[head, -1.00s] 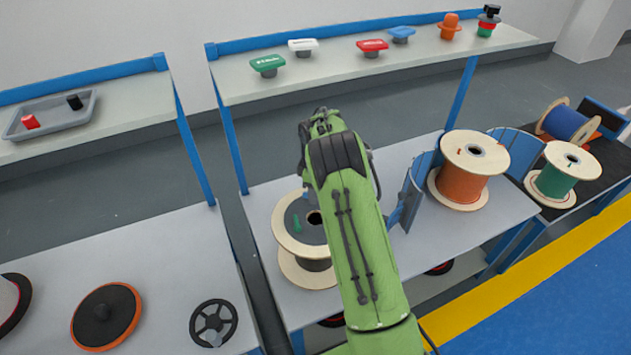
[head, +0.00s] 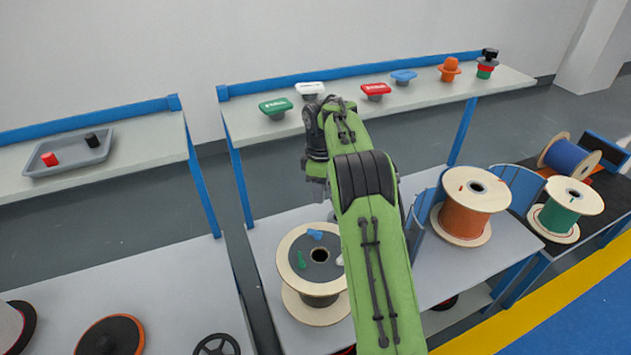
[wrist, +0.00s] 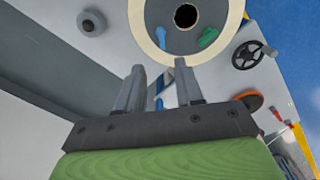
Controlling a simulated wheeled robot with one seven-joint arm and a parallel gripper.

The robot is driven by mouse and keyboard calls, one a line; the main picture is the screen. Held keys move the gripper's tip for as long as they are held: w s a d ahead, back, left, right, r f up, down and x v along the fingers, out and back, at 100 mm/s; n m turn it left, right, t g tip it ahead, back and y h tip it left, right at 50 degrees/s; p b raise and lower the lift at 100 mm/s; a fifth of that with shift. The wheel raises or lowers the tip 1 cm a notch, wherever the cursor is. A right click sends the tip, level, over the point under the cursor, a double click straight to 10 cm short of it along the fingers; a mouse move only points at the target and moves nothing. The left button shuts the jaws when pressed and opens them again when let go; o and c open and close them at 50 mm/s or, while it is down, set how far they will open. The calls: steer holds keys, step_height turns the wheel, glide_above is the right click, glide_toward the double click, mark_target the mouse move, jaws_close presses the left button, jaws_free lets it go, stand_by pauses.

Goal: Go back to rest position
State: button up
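My gripper (head: 316,192) is raised above the lower table, at the end of my green arm. In the wrist view its two fingers (wrist: 160,72) stand apart with nothing between them. Below it is a dark-topped wooden spool (head: 288,262) carrying small green (head: 302,260), blue (head: 315,235) and white (head: 340,260) pieces; the white one is partly hidden by my arm. The wrist view shows the spool (wrist: 234,18) beyond the fingertips, with its blue (wrist: 162,38) and green (wrist: 208,38) pieces.
An upper shelf (head: 340,112) behind holds several coloured pieces. A grey tray (head: 70,155) sits on the left shelf. Orange-wound (head: 463,218) and green-wound (head: 558,215) spools stand at right. A dark handwheel (wrist: 248,54) and an orange-rimmed disc (wrist: 250,99) lie on the left table.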

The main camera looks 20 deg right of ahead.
steer(key=s+a+r+m+t, duration=0.3)
steer(key=s+a+r+m, duration=0.35)
steer(key=s+r, duration=0.8)
steer(key=s+a+f+m+t, duration=0.1)
steer(key=s+a+m, duration=0.1)
steer(key=s, duration=0.8)
steer(key=s+a+f+m+t, duration=0.1)
steer(key=s+a+m, duration=0.1)
steer(key=s, duration=0.8)
steer(key=shift+a+f+t, duration=0.2)
steer(key=shift+f+t, duration=0.1)
steer(key=shift+f, duration=0.05)
steer(key=shift+o, duration=0.5)
steer(key=shift+s, duration=0.1)
